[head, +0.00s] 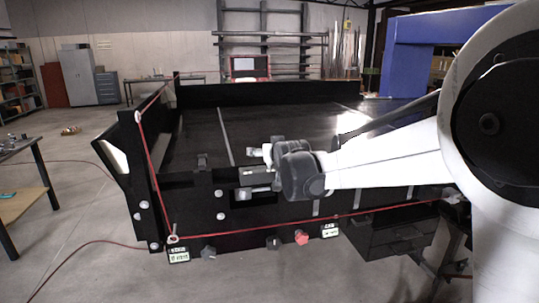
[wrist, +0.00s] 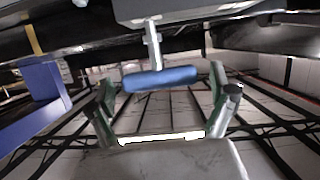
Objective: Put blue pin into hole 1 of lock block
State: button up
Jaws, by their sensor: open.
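In the wrist view, the blue pin (wrist: 160,78) has a rounded blue crossbar and a metal shaft. The shaft runs up in the picture to the underside of a grey block (wrist: 185,11), perhaps the lock block; its holes and any numbers are hidden. My gripper (wrist: 166,92) is open, one finger on either side of the blue crossbar, with a gap at each side. I cannot tell how deep the crossbar lies between the fingers. In the head view, my gripper (head: 258,170) is at the conveyor's front panel; the blue pin cannot be made out there.
The black conveyor (head: 275,130) lies behind my gripper. A red cord (head: 270,230) runs along its front, above several knobs, one a red button (head: 301,237). A table (head: 22,195) stands at the left. Floor at the front left is clear except for red cables.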

jog(key=shift+c, duration=0.3)
jog(key=c, duration=1.3)
jog(key=shift+r, duration=0.1)
jog(key=shift+r, duration=0.45)
notch_tip(320, 180, up, 3)
jog(key=shift+s+a+r+b, duration=0.1)
jog(key=shift+s+a+b, duration=0.05)
jog(key=shift+b, duration=0.2)
jog(key=s+a+r+b, duration=0.1)
jog(key=s+a+r, duration=0.5)
jog(key=s+a, duration=0.15)
jog(key=w+p, duration=0.1)
jog(key=w, duration=0.1)
jog(key=w+p, duration=0.2)
jog(key=w, duration=0.1)
jog(key=shift+w+d+f, duration=0.3)
jog(key=shift+w+f, duration=0.05)
jog(key=shift+f, duration=0.05)
